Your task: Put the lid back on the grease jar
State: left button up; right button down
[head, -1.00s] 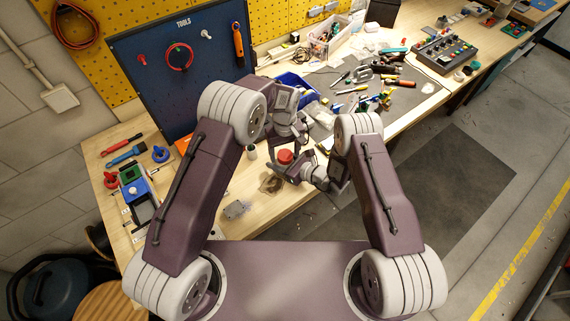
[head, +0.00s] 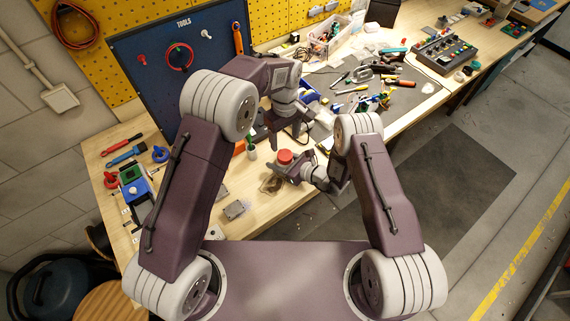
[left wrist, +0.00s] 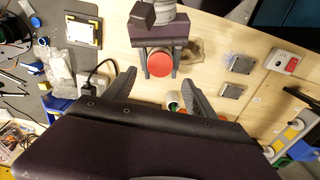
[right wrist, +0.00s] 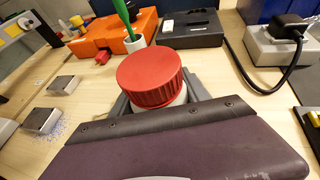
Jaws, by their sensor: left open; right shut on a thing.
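The red ribbed lid (right wrist: 150,78) sits on top of the pale grease jar (right wrist: 180,98) in the right wrist view and looks level. Whether its thread is tight cannot be seen. The lid also shows in the head view (head: 285,156) and in the left wrist view (left wrist: 160,63). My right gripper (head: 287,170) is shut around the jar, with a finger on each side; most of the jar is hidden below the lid. My left gripper (head: 285,138) is open and empty, behind and above the jar; its spread fingers (left wrist: 158,90) show apart from the lid.
A white cup with a green-handled brush (right wrist: 135,44) stands behind the jar, near an orange case (right wrist: 90,37). Metal blocks (right wrist: 42,121) lie to the left. A black plug and cable (right wrist: 290,28) are at right. A brown stain (head: 270,184) marks the bench beside the jar.

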aim_at(285, 154)
pick_arm(q)
jog(key=shift+f, duration=0.15)
notch_tip(285, 154, down, 8)
jog(key=shift+r, duration=0.1)
dwell(0.4)
grip_shut()
jog(key=m, duration=0.3)
jog(key=shift+o, duration=0.3)
grip_release()
